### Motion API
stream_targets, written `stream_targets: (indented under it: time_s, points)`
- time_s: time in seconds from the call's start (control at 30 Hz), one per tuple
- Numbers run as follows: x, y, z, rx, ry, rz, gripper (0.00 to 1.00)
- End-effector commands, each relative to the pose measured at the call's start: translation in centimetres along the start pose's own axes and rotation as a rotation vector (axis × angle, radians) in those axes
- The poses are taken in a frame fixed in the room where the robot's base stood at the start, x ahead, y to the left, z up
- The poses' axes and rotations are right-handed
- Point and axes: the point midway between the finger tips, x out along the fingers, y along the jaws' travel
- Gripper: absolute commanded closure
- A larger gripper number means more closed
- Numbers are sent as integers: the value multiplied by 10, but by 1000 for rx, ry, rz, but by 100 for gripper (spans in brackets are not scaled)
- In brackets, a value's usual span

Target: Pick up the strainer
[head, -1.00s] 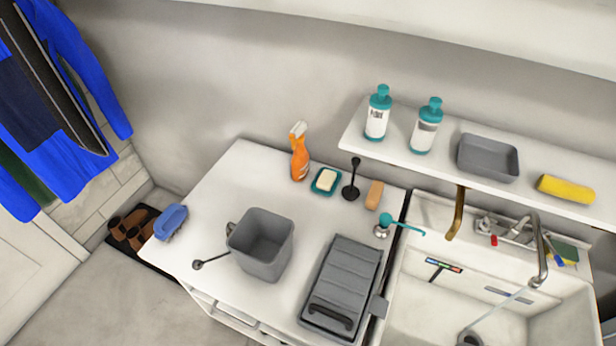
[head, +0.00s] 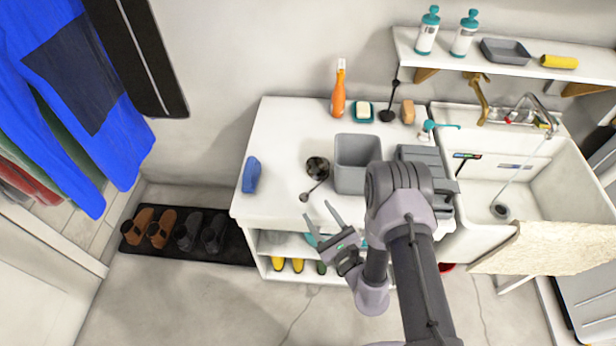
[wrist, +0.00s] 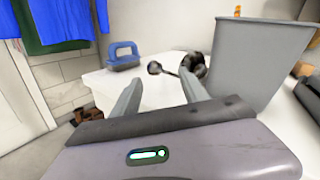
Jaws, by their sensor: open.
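The likely strainer (head: 317,167) is a dark, round, mesh-like head with a thin handle ending in a small dark round part. It lies on the white counter, left of the grey bucket. In the wrist view its dark head (wrist: 193,65) shows beyond the right finger, close to the bucket, and the handle runs left. My gripper (head: 316,208) is open and empty, near the counter's front edge and on the near side of the handle's end. In the wrist view the open gripper (wrist: 160,77) points toward the handle, with nothing between the fingers.
The grey bucket (head: 357,178) stands right of the strainer. A blue brush (head: 251,175) lies at the counter's left end. A spray bottle (head: 338,98), soap dish (head: 364,112) and black plunger-like tool (head: 388,115) stand behind. The counter between brush and strainer is clear.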

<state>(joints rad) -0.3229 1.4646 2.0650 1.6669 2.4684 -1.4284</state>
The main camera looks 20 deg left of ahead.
Motion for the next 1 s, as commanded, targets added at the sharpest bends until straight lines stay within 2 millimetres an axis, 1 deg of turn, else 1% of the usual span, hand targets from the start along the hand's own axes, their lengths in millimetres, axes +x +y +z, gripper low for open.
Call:
stream_targets:
  time_s: [0.03, 0.1, 0.2, 0.37, 0.5, 0.6, 0.67, 0.83, 0.87, 1.0]
  points:
    - [13, 2, -2, -3, -5, 2, 48]
    - [29, 2, -1, -2, -4, 2, 48]
    - [45, 2, -1, 0, -2, 3, 48]
    - [60, 3, -1, 1, -2, 2, 48]
    - [89, 10, -4, 0, -4, 1, 48]
    - [103, 8, -3, 1, -1, 0, 48]
    - [106, 8, -2, 2, 0, 0, 48]
    - [106, 8, -1, 3, 2, 0, 48]
    - [106, 8, -1, 3, 2, 0, 52]
    - [106, 8, -1, 2, 2, 0, 79]
